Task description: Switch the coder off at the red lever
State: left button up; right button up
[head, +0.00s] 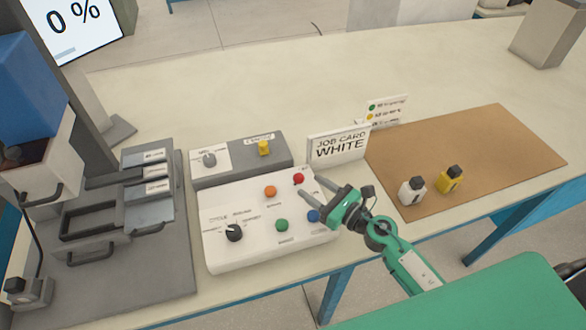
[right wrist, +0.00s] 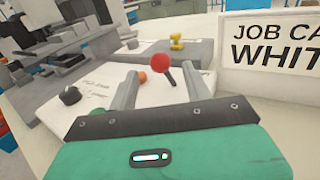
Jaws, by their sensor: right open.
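The red lever (head: 298,178), a red ball on a short dark stem, stands at the back right of the white control panel (head: 222,255). In the right wrist view the red lever (right wrist: 160,62) shows between my two fingers, near their tips. My right gripper (head: 311,187) is open and empty, just to the right of the lever. Whether a finger touches the lever I cannot tell. My left gripper is not in view.
The panel also has an orange button (head: 270,191), a green button (head: 282,225), a blue button (head: 313,215) and a black knob (head: 233,232). A job card reading WHITE (head: 338,146) stands close behind the gripper. White (head: 412,191) and yellow (head: 450,179) bottles stand on a brown mat (head: 500,140).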

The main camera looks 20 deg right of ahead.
aim_at(303, 180)
jog(key=p+x, duration=0.1)
jog(key=x, duration=0.5)
jog(key=shift+w+a+p, duration=0.2)
jog(key=shift+w+p, duration=0.1)
jog(key=shift+w+a, duration=0.15)
jog(key=shift+w, duration=0.05)
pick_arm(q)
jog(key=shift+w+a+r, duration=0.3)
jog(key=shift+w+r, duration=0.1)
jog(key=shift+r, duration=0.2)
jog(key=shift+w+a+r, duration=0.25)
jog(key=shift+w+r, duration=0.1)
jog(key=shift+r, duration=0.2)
pick_arm(e)
jog(key=shift+w, duration=0.15)
grip_shut()
